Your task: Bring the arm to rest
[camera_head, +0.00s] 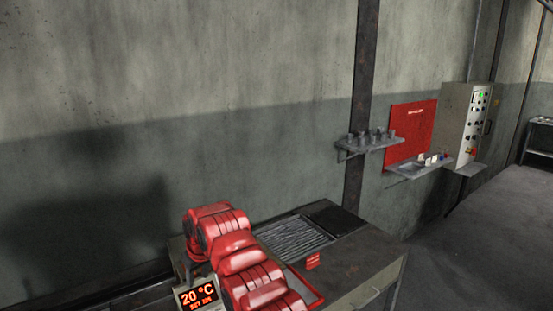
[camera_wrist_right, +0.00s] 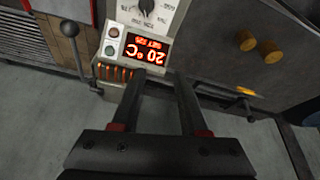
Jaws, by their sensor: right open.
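My right gripper (camera_wrist_right: 157,80) shows in the right wrist view, its two dark fingers apart with nothing between them. It points toward a control panel with an orange display (camera_wrist_right: 145,48) that reads 20 °C, upside down in this view. In the head view my red arm reaches up from the bottom over the left part of a workbench (camera_head: 365,262). The gripper itself is not clearly visible there, hidden behind or below the arm links. My left gripper is in neither view.
The display also shows in the head view (camera_head: 196,296), close beside my arm. A ribbed grate (camera_head: 293,237) lies on the bench. A wall shelf (camera_head: 370,145) holds several small grey parts. A red board (camera_head: 410,134) and control box (camera_head: 468,125) are further right. Floor at right is clear.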

